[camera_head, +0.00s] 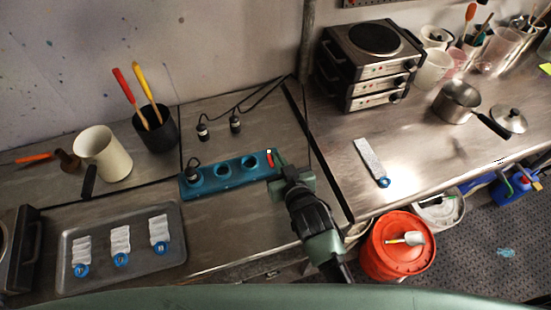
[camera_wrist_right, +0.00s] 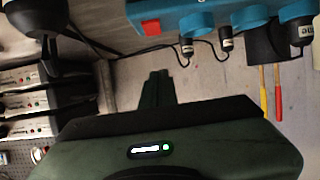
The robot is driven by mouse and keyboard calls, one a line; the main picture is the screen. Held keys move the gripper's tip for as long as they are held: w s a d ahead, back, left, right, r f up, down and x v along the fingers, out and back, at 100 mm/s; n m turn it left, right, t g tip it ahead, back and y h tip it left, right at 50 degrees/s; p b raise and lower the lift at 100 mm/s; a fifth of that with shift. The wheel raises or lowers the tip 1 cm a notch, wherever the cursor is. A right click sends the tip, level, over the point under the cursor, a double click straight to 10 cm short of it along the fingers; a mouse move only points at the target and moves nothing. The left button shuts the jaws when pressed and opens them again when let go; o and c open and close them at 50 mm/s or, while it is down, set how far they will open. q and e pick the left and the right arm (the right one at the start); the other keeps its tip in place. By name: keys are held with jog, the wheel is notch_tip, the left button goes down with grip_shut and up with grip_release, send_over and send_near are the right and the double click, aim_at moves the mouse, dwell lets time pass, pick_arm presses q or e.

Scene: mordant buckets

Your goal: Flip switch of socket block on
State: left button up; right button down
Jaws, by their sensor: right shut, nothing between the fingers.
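The teal socket block (camera_head: 232,179) lies on the steel bench, with three round sockets along its top and a plug in the leftmost one. Its red switch (camera_head: 269,156) is at the right end, and it also shows in the right wrist view (camera_wrist_right: 151,28). I cannot tell from the frames which way the switch is set. My right gripper (camera_head: 279,159) is shut and empty, its fingertips close beside the switch end of the block. In the right wrist view the closed fingers (camera_wrist_right: 157,80) appear apart from the switch. My left gripper is not in view.
Two loose plugs (camera_head: 235,124) with black cables lie behind the block. A dark cup (camera_head: 158,133) with red and yellow handled tools and a cream jug (camera_head: 102,155) stand left. A metal tray (camera_head: 140,264) lies front left. Stacked hot plates (camera_head: 365,70) stand back right.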

jog(key=s+d+b, duration=0.2)
jog(key=s, duration=0.6)
jog(key=shift+d+r, duration=0.2)
jog(key=shift+d, duration=0.15)
jog(key=shift+f, duration=0.1)
